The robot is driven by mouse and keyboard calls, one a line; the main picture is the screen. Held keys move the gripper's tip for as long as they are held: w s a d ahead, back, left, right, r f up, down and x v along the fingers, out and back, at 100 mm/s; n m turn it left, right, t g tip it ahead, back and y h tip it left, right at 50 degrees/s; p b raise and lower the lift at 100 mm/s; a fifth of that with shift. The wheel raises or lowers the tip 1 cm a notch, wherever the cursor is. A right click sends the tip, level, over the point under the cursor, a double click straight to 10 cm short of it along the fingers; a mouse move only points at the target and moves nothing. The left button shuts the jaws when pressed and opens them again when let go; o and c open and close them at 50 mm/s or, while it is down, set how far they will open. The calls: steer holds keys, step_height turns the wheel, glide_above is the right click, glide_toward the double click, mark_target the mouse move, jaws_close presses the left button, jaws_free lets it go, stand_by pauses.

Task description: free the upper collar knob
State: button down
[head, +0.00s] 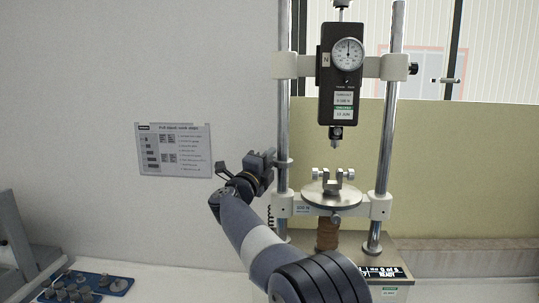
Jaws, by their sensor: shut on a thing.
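The test stand has two upright steel columns.
A black force gauge (341,75) hangs from the upper crosshead (292,66), which has a black knob (413,69) at right. Below are a round plate (331,197) and the lower crosshead (380,206). A blue tray (88,287) of parts lies at lower left.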

steer(key=c, duration=1.3)
jaws_free()
steer(key=b+v, duration=0.4)
steer(key=v, duration=0.7)
steer(key=shift+b, duration=0.4)
steer(key=shift+w, duration=0.15)
steer(key=p+x, duration=0.2)
steer(key=x, duration=0.8)
steer(key=shift+w+d+m+t+h, duration=0.2)
steer(key=shift+w+m+t+h, duration=0.1)
steer(key=shift+t+h, duration=0.1)
